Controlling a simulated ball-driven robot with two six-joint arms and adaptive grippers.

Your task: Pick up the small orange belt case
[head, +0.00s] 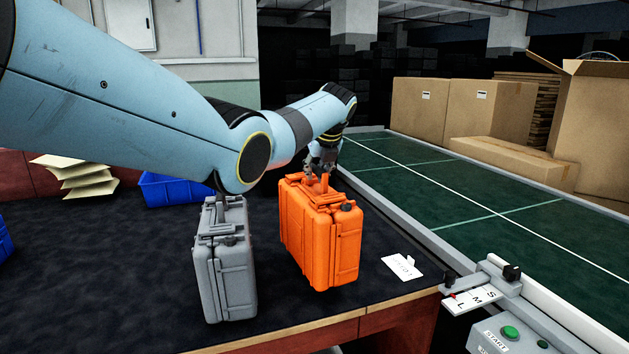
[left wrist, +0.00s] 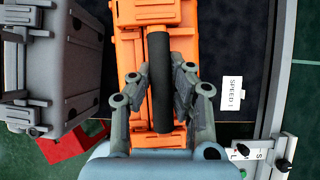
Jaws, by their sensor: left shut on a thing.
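The orange case (head: 322,240) stands upright near the right end of the dark table, its handle on top. It also shows from above in the left wrist view (left wrist: 187,22). My left gripper (head: 322,178) is at the top of the case, shut on its handle. In the left wrist view the fingers of my left gripper (left wrist: 162,85) sit on both sides of the dark handle grip. I cannot tell whether the case's base touches the table. My right gripper is in neither view.
A grey case (head: 226,265) stands close to the left of the orange one. A white card (head: 403,267) lies to the right. The green conveyor (head: 450,190) runs behind, with a control box (head: 510,335) at front right. A blue bin (head: 172,190) sits at the back left.

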